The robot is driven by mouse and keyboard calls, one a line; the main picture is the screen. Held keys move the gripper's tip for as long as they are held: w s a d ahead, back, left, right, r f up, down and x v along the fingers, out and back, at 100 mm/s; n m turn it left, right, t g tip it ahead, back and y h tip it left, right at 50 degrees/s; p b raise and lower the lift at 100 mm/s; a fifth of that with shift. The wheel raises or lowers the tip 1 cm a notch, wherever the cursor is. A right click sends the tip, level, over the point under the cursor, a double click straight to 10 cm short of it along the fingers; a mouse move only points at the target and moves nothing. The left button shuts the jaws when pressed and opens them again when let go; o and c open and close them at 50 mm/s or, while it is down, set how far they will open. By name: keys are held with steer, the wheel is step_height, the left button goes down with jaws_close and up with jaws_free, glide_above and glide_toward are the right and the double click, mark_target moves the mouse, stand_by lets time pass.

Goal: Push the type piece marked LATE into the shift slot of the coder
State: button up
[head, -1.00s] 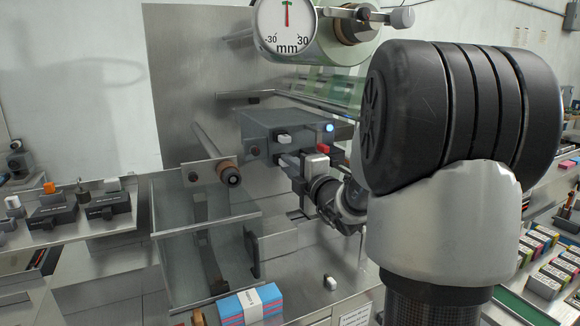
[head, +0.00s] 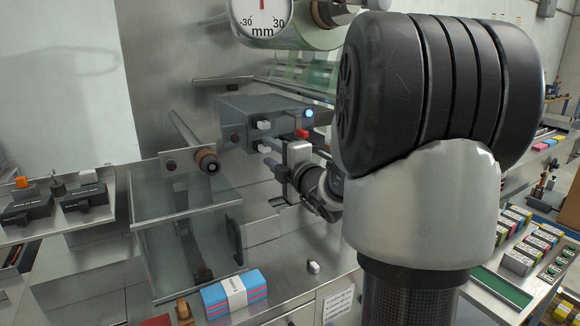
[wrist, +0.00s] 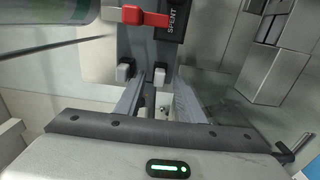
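The coder (head: 240,115) is the grey box on the metal panel, with a lit blue button and a red lever. Two pale blocks stick out of its front, an upper one (head: 263,125) and a lower one (head: 264,146). In the wrist view two pale blocks show, one left of my fingers (wrist: 124,71) and one between the fingertips (wrist: 160,75). My gripper (wrist: 160,88) is close to the coder's front, its fingers apart with a gap on either side of the block. No LATE marking is legible. The shift slot cannot be made out.
A red lever (wrist: 143,17) sits by a SPENT label. A loose pale piece (head: 313,267) stands on the lower bench. A roller end (head: 208,160) juts out left of the coder. A blue and pink stack (head: 235,292) lies at the front. Several ink boxes (head: 518,235) stand right.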

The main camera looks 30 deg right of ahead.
steer(key=s, duration=1.6)
steer(key=s+a+f+n+g+y+b, duration=0.15)
steer(key=a+n+g+y, duration=0.3)
steer(key=a+n, duration=0.6)
steer(key=a+f+n+g+y, duration=0.3)
steer(key=a+n+g, duration=0.25)
steer(key=n, duration=0.95)
steer(key=s+a+f+n+g+h+p, duration=0.1)
steer(key=s+a+f+n+g+h, duration=0.1)
steer(key=s+a+n, duration=0.55)
steer(key=s+d+n+h+p, duration=0.1)
steer(key=s+d+n+h, duration=0.2)
steer(key=n, duration=0.7)
steer(key=s+d+n+h, duration=0.3)
steer(key=s+n, duration=0.1)
steer(key=n, duration=0.6)
steer(key=shift+s+d+f+n+p, duration=0.25)
steer(key=shift+s+f+n+p, duration=0.05)
steer(key=shift+s+f+p, duration=0.1)
